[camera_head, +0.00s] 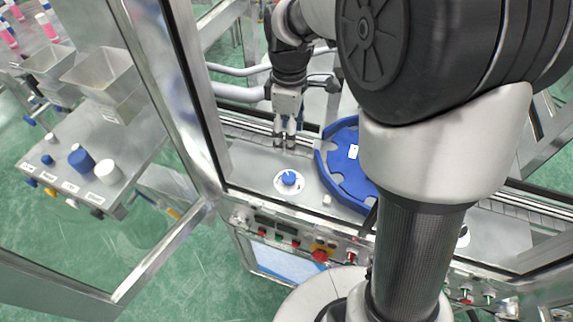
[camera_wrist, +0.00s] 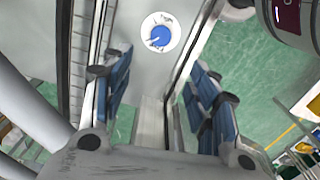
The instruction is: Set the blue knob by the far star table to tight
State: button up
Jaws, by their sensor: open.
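The blue knob (camera_head: 288,178) sits on a round white dial plate on the steel machine deck, left of the blue star table (camera_head: 346,176). My gripper (camera_head: 285,140) points down over the deck, behind and above the knob, not touching it. In the wrist view the knob (camera_wrist: 159,37) shows beyond the fingers, near the top middle. My gripper (camera_wrist: 165,95) is open there, with its blue-padded fingers wide apart and nothing between them. The knob's pointer and the dial's lettering are too small to read. Part of the star table is hidden behind my arm.
A steel door frame (camera_head: 180,110) stands left of the knob. A control panel with a red button (camera_head: 320,256) is on the front face below the deck. A side table (camera_head: 62,160) with hoppers and blue and white caps stands at left.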

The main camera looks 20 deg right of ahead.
aim_at(289, 176)
notch_tip(289, 176, down, 16)
jog(key=b, duration=0.4)
jog(key=shift+s+f, duration=0.1)
jog(key=shift+f, duration=0.15)
jog(key=c, duration=1.1)
jog(key=shift+o, duration=0.2)
